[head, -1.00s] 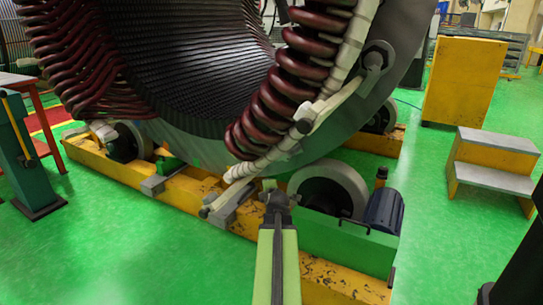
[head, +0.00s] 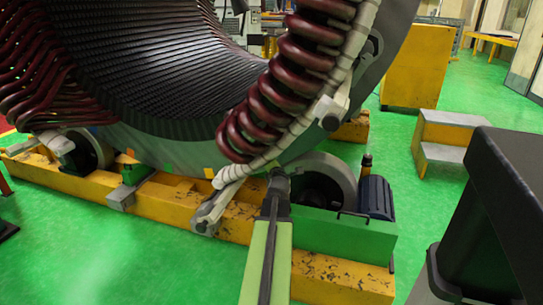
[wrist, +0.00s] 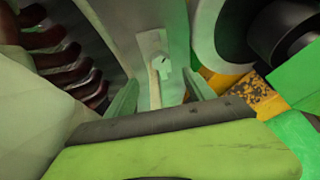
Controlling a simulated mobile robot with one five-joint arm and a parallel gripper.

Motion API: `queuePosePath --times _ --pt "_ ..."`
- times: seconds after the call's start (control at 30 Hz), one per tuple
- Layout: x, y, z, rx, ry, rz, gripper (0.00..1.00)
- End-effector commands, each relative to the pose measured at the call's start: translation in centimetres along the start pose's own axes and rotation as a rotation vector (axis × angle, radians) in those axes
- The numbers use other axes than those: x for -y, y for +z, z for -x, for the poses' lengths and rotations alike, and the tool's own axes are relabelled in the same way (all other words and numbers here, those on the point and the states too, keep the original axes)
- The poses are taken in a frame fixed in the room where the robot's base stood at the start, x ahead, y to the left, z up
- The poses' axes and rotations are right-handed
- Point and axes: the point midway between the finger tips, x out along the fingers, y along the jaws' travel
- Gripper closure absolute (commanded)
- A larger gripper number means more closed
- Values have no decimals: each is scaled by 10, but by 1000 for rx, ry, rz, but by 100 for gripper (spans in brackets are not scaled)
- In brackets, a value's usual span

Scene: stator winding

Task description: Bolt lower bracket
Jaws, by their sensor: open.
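The large stator (head: 165,70) stands on yellow rails, with dark red coils (head: 285,85) and a white wrapped ring along its near edge. A grey bracket-like piece (head: 208,212) sits at the ring's lower end, and another bracket (head: 331,113) is higher on the rim. My gripper (head: 279,178) is in front of the lower rim, between the lower piece and the roller. In the wrist view, its two pale green fingers (wrist: 162,92) are apart. Beyond them is a pale plate with a bolt-like head (wrist: 158,65). I cannot tell whether they touch it.
A grey roller (head: 325,180) and a green motor base (head: 345,235) are right of my gripper on the yellow rail (head: 165,205). Yellow steps (head: 445,140) stand farther right. A dark box-like form fills the right edge. Green floor is open at front left.

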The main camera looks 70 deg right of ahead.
Motion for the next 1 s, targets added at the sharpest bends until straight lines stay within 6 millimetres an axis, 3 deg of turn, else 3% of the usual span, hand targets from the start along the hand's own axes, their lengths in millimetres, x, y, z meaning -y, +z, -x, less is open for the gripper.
queuePosePath --times 0.1,0.5,0.7,1.0 --pt "1 -3 -36 -2 1 0 38" --pt "-1 -5 -129 -5 3 0 38" --pt "-2 -5 -147 -5 2 0 38" --pt "-3 -5 -148 -5 3 0 38"
